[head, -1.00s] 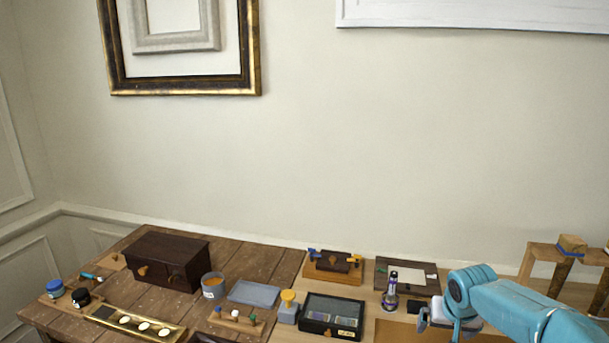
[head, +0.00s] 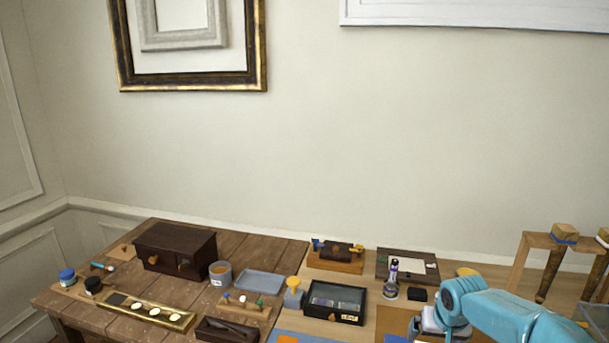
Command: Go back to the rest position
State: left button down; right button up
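My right arm comes in from the lower right. Its gripper (head: 428,325) points down over the light wooden part of the table, near a brown board (head: 394,318). Its fingers are small and partly hidden by the blue wrist, so I cannot tell whether they are open or shut. Something pale shows beside the fingers, and I cannot tell whether it is held or part of the gripper. My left gripper is not in view.
A glass-lidded black box (head: 335,302), a purple-and-white bottle (head: 393,272) and a small black block (head: 417,295) stand left of my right gripper. A dark wooden chest (head: 175,250) is far left. A wooden stand (head: 540,242) rises at right.

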jog(key=s+a+f+g+y+b, duration=0.1)
jog(key=s+a+f+b, duration=0.1)
jog(key=s+a+f, duration=0.35)
jog(key=s+a+f+n+y+b, duration=0.1)
jog(key=s+a+f, duration=0.1)
jog(key=f, duration=0.7)
jog(key=s+a+f+g+y+b, duration=0.15)
jog(key=s+a+f, duration=0.25)
jog(key=f, duration=0.4)
jog(key=s+a+f+b, duration=0.1)
jog(key=s+a+f, duration=0.1)
jog(key=s, duration=0.5)
jog(key=s+a+f+g+b, duration=0.1)
jog(key=s+a+f+b, duration=0.1)
jog(key=s+f, duration=0.3)
jog(key=s+a+f+y+b, duration=0.1)
jog(key=s+f, duration=0.3)
jog(key=s, duration=0.6)
jog(key=shift+s+a+m+b, duration=0.25)
jog(key=shift+a+m+b, duration=0.1)
jog(key=shift+a, duration=0.4)
jog(key=shift+d+g, duration=0.1)
jog(key=shift+g, duration=0.15)
